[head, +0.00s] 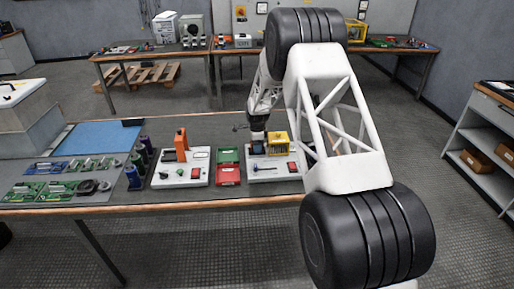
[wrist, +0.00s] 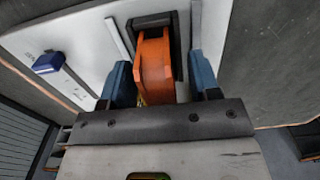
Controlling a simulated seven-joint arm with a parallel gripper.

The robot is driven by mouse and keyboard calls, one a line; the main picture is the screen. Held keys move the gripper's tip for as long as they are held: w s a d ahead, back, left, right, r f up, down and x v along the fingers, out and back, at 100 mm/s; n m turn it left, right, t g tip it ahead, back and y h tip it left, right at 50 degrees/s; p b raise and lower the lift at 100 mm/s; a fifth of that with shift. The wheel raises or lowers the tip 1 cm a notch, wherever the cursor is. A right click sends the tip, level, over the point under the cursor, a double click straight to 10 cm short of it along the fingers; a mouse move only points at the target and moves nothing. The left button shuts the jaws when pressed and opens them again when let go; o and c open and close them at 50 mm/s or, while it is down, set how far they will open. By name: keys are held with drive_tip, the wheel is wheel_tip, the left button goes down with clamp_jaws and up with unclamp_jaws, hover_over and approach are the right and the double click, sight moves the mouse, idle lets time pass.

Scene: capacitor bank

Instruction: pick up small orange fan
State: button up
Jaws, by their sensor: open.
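In the wrist view, an orange part with a curved side (wrist: 155,68), which I take for the small orange fan, stands in a dark frame on a white board (wrist: 85,35). My gripper (wrist: 162,75) is open, with one blue fingertip on each side of the orange part. A gap shows on its left; whether the right fingertip touches it I cannot tell. In the head view, my gripper (head: 257,140) is low over the right white board (head: 285,175), beside a yellow block (head: 278,143). The orange part cannot be made out clearly there.
A blue-capped piece (wrist: 48,62) lies on the board to the left in the wrist view. In the head view, red (head: 229,175) and green (head: 228,155) boxes stand left of the board. Another white board (head: 180,180) carries a tall orange part (head: 181,143).

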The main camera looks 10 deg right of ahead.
drive_tip(key=c, duration=1)
drive_tip(key=shift+r, duration=0.15)
drive_tip(key=shift+r, duration=1.5)
drive_tip(key=shift+s+r, duration=0.15)
drive_tip(key=shift+s, duration=0.15)
drive_tip(key=s, duration=0.5)
drive_tip(key=s+d+r, duration=0.1)
drive_tip(key=s, duration=0.9)
drive_tip(key=shift+s+d+r, duration=0.15)
drive_tip(key=shift+s+r, duration=0.05)
